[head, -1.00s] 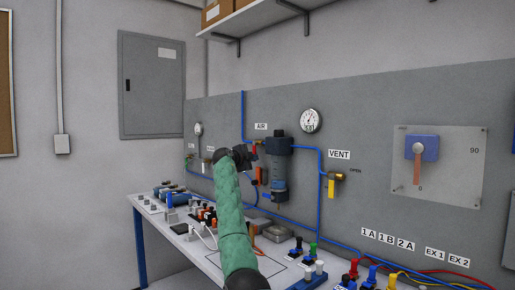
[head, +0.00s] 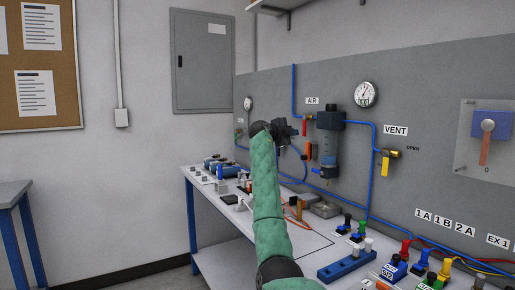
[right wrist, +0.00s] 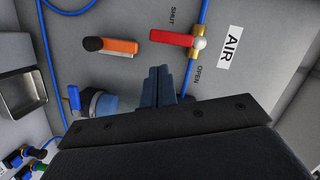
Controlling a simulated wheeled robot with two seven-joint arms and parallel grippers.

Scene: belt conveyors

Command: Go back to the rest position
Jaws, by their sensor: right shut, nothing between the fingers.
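My right arm, in a green sleeve, reaches up the middle of the head view. Its dark right gripper (head: 291,131) is in front of the grey panel, left of the filter unit (head: 329,140). In the right wrist view the gripper's fingers (right wrist: 160,84) are together with nothing between them. The red AIR valve handle (right wrist: 172,38) and an orange handle (right wrist: 118,46) are beyond the fingertips, apart from them in the picture. My left gripper is not in view.
The bench (head: 215,258) below the panel carries coloured fittings and a blue block (head: 346,264). The yellow VENT handle (head: 385,165) and a gauge (head: 366,95) are right of the arm. A grey table (head: 14,193) stands at far left, with open floor between.

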